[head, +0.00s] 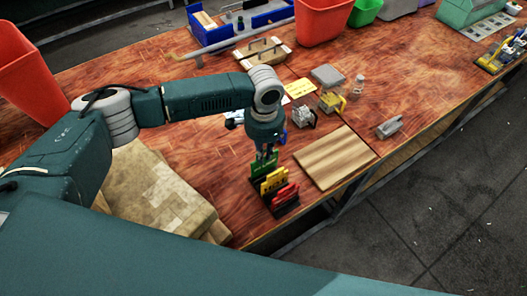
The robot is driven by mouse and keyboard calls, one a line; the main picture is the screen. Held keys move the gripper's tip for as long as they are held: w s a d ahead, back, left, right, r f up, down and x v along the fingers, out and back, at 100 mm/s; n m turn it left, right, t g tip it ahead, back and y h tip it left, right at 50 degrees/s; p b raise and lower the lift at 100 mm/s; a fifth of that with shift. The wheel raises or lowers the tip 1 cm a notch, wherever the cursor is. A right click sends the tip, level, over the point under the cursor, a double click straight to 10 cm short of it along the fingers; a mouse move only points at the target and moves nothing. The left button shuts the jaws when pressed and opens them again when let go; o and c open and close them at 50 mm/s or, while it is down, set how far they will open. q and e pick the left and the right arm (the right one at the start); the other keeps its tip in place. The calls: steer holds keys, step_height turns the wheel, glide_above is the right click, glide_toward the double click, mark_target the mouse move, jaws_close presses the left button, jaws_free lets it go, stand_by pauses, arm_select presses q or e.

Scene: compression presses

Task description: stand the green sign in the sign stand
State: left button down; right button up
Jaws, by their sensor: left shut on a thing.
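The sign stand (287,208) is a small black holder on the wooden table, near its front edge. A yellow sign (273,181) and a red sign (285,194) stand in it. The green sign (261,168) is upright at the far end of the stand, behind the yellow sign. My left gripper (267,153) points down and is shut on the green sign's top. I cannot tell whether the green sign's lower edge is seated in the stand or just above it. My right gripper is not in view.
A light wooden board (334,157) lies right of the stand. A brown cardboard package (160,195) lies to the left. Small metal parts, a yellow note (300,88) and a grey block (327,75) lie behind. Red bins (320,18) and a blue tray (232,30) stand farther back.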

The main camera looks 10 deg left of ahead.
arm_select(q)
steer(key=shift+f+b, duration=0.65)
steer(key=shift+f, duration=1.3)
steer(key=c, duration=1.7)
jaws_free()
steer(key=shift+r, duration=0.15)
step_height(320, 180, up, 12)
steer(key=shift+f, duration=0.15)
steer(key=shift+d, duration=0.1)
